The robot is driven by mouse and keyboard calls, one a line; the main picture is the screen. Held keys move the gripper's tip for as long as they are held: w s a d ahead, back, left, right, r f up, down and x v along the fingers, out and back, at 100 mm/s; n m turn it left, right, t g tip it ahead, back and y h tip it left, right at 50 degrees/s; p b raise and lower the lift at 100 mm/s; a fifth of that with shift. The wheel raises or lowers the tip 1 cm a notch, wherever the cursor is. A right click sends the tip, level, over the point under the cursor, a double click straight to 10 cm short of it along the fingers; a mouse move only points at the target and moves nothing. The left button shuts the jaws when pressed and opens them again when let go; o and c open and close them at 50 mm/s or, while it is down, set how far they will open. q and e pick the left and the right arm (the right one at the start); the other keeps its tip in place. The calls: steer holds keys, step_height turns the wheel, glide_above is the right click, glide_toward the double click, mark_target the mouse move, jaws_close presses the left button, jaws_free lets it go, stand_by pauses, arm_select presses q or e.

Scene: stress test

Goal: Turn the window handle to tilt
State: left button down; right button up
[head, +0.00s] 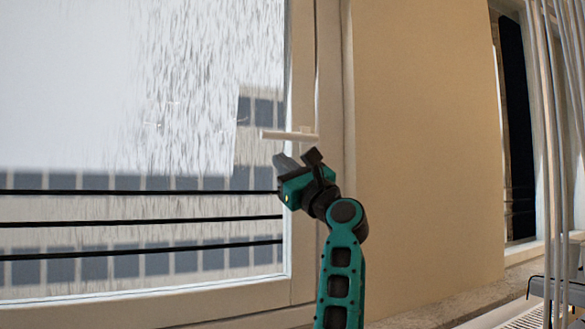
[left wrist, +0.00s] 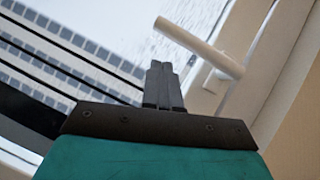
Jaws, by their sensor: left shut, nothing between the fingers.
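The window handle (head: 287,135) is a pale, cream-coloured lever on the right side of the window frame. In the head view it lies about level, its free end pointing left over the glass. In the left wrist view the handle (left wrist: 200,48) runs from upper left to its mount at the right. My left gripper (head: 277,160) is just below the lever in the head view. Its fingers (left wrist: 162,68) are shut with nothing between them, and they appear apart from the handle. My right gripper is in neither view.
The window (head: 120,90) has wet, streaked glass with a building behind it. Several dark bars (head: 130,222) cross its lower part. A beige wall (head: 425,130) stands to the right. Pale vertical pipes (head: 560,140) and a white rack-like thing (head: 525,315) are at the far right.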

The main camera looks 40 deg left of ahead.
arm_select(q)
steer(key=s+a+f+b+v, duration=0.1)
steer(key=v, duration=0.9)
steer(key=shift+s+d+f+b, duration=0.15)
steer(key=shift+s+f+b, duration=0.1)
steer(key=shift+s+b, duration=0.05)
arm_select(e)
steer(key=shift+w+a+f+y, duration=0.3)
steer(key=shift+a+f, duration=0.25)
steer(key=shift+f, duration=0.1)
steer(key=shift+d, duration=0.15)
